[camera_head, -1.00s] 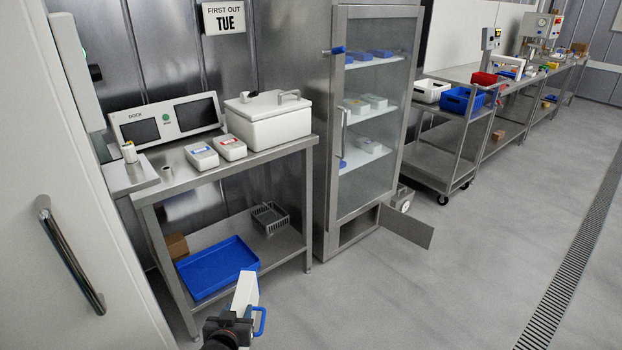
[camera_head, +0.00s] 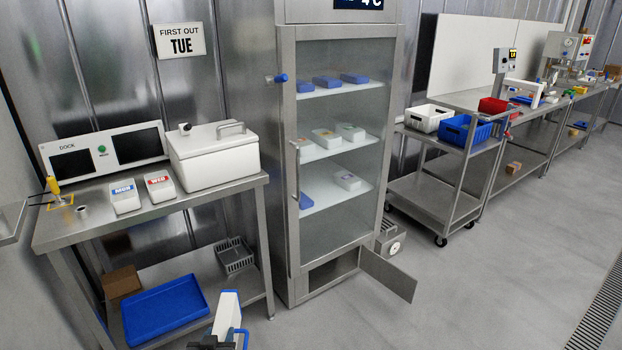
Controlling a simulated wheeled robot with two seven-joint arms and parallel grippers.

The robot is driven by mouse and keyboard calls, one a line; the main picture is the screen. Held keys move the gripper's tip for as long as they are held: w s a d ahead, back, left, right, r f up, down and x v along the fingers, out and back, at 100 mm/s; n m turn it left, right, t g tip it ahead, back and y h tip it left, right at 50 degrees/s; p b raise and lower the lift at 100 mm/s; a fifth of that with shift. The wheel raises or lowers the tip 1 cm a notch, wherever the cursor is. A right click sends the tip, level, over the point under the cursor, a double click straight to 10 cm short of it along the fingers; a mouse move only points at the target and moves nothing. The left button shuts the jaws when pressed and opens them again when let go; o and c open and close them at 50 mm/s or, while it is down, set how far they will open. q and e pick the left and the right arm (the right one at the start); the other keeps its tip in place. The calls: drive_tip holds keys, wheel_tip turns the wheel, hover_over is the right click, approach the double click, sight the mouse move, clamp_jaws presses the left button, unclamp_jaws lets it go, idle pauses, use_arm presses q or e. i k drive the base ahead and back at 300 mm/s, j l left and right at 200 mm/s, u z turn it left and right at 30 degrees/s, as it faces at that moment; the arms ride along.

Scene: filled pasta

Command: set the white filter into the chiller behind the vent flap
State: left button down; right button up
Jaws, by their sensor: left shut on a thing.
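The chiller (camera_head: 284,170) is a tall steel cabinet with a glass door, which looks closed. Its vent flap (camera_head: 388,275) at the bottom is swung open to the right, and a dark low opening (camera_head: 332,274) shows beside it. A white slab-like piece (camera_head: 228,309) with blue trim, which looks like the white filter, is at the bottom edge of the view. My left gripper (camera_head: 226,338) is shut on it; its fingers are mostly hidden and cut off by the frame. Both are in front of the chiller, to its left and apart from it. My right gripper is not in view.
A steel bench (camera_head: 160,213) on the left bears a white lidded box (camera_head: 214,160) and day-marked containers; a blue tray (camera_head: 166,308) lies on its lower shelf. A grey unit (camera_head: 391,238) with a round dial sits behind the flap. A trolley (camera_head: 437,203) stands right. Floor in front is clear.

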sight(327, 279)
drive_tip(key=i+l, duration=0.15)
drive_tip(key=l, duration=0.25)
drive_tip(key=i+l, duration=0.15)
drive_tip(key=l, duration=0.25)
drive_tip(key=i+l, duration=0.15)
drive_tip(key=l, duration=0.25)
drive_tip(key=i+l, duration=0.15)
drive_tip(key=l, duration=0.3)
drive_tip(key=i+l, duration=0.15)
drive_tip(key=l, duration=0.25)
